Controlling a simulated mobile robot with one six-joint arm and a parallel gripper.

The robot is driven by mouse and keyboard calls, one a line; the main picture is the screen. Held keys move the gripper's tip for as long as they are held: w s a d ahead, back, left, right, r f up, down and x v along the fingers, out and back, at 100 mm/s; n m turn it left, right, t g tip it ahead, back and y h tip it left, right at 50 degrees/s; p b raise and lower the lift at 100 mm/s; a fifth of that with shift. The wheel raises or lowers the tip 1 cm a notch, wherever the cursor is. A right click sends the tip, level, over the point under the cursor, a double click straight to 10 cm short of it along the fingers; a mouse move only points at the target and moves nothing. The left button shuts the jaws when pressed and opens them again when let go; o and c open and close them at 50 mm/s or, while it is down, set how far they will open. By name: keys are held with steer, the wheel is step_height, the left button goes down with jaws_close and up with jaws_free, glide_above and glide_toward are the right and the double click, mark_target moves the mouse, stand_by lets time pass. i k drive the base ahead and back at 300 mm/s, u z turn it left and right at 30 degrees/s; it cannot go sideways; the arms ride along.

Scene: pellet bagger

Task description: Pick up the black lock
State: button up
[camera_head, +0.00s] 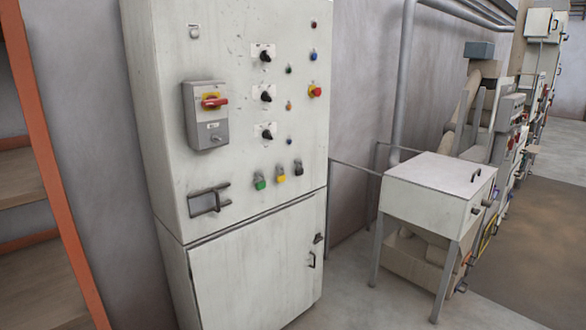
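The black lock (298,169) is on the front of the tall white control cabinet (240,280). It is the rightmost of three small padlocks in a slanting row. The yellow lock (281,176) is just left of it, and the green lock (260,183) is further left. The black lock is small in view, and how it is held on the panel cannot be made out. My gripper is not in view.
A red rotary switch (214,102) on a grey box and a barred handle (209,201) stick out from the cabinet. An orange shelf frame (50,170) stands at left. A white box on legs (430,190) stands at right. Some floor shows between cabinet and box.

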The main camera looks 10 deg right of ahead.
mark_target(299, 171)
steer(key=i, duration=0.4)
steer(key=z, duration=0.25)
steer(key=k, duration=0.55)
steer(key=u, duration=1.05)
steer(key=i, duration=0.85)
